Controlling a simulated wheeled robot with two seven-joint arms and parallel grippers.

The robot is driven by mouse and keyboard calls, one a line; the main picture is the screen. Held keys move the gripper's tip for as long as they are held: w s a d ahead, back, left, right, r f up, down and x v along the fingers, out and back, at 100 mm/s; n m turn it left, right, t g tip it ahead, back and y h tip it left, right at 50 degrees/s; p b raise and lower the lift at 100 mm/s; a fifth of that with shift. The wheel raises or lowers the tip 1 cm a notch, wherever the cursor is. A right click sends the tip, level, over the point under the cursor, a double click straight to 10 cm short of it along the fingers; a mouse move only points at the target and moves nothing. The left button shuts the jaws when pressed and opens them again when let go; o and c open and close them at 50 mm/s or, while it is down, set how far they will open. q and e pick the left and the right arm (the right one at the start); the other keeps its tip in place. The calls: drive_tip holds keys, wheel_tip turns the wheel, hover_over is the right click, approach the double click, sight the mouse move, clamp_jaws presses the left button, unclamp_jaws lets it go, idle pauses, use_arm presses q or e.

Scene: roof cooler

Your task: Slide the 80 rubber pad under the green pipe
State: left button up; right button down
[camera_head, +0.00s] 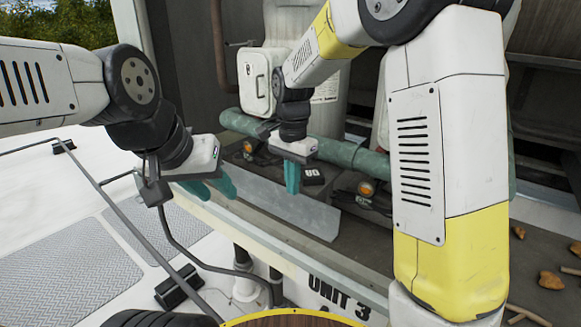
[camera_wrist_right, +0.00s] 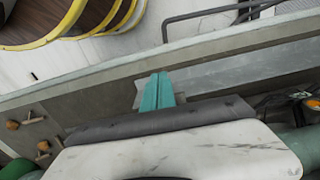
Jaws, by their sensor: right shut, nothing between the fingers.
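The green pipe (camera_head: 340,151) runs across the unit behind my right gripper. A small black pad (camera_head: 313,175) with pale markings, which look like 80, lies in front of the pipe, just right of my right gripper. My right gripper (camera_head: 291,190) points down with its teal fingers together and empty; the fingers also show in the right wrist view (camera_wrist_right: 158,92). The pad is not clear in that view, where part of the pipe (camera_wrist_right: 300,142) shows at lower right. My left gripper (camera_head: 210,189) is at the left, outside the ledge, its fingers apart and empty.
A grey metal sheet (camera_head: 300,211) leans along the ledge below my right gripper. Orange-capped fittings (camera_head: 366,187) sit near the pipe. A white box (camera_head: 257,82) stands behind it. Brown debris (camera_head: 551,280) lies at right. A railing (camera_head: 120,212) and hose are at left.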

sight(312, 176)
drive_tip(key=shift+w+d, duration=0.9)
drive_tip(key=shift+w, duration=0.2)
